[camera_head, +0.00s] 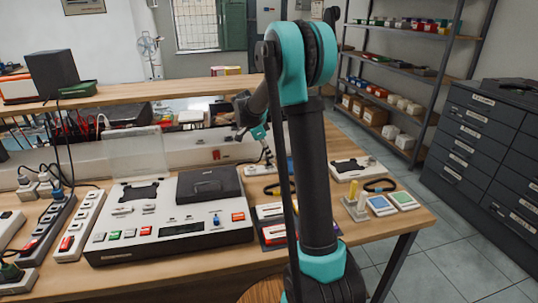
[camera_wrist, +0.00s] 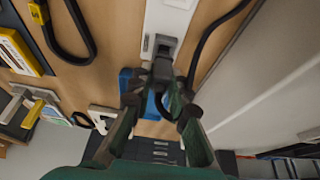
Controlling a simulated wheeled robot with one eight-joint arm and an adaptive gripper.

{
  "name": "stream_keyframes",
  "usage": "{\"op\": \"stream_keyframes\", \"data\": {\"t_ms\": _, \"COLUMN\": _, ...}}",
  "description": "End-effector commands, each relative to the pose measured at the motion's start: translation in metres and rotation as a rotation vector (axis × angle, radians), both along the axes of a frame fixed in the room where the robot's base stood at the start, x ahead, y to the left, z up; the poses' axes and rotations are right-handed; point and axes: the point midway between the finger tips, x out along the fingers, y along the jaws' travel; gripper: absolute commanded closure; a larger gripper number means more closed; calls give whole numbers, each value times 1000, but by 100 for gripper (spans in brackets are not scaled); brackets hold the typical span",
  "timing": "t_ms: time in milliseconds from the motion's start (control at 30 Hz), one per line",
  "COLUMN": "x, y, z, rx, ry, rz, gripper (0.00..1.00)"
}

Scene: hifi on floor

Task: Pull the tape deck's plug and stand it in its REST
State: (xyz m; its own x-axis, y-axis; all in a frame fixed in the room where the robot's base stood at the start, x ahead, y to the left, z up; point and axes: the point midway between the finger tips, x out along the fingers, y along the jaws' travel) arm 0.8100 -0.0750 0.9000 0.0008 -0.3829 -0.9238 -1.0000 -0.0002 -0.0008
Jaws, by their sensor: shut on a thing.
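In the wrist view my gripper (camera_wrist: 163,98) is shut on a dark grey plug (camera_wrist: 163,70), which lies between the fingertips. The plug is at the near end of a white strip (camera_wrist: 168,18); I cannot tell whether it is still seated there. A black cable (camera_wrist: 205,45) curves beside it. A blue piece (camera_wrist: 128,82) shows behind the fingers; I cannot tell whether it is the rest.
Socket strips with plugs (camera_head: 82,226) lie at the left of the table (camera_head: 195,272). Small boxes and coloured pads (camera_head: 381,204) lie at the right. A long white trunking (camera_head: 192,148) runs along the back. Shelves and a dark drawer cabinet (camera_head: 480,140) stand at the right, beyond open floor.

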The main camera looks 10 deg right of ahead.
Motion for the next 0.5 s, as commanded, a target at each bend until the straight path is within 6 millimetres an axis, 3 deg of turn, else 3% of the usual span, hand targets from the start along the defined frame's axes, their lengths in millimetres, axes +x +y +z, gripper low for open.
{"op": "stream_keyframes", "data": {"t_ms": 500, "x": 0, "y": 0, "z": -6, "rx": 0, "ry": 0, "rz": 0, "gripper": 100}}
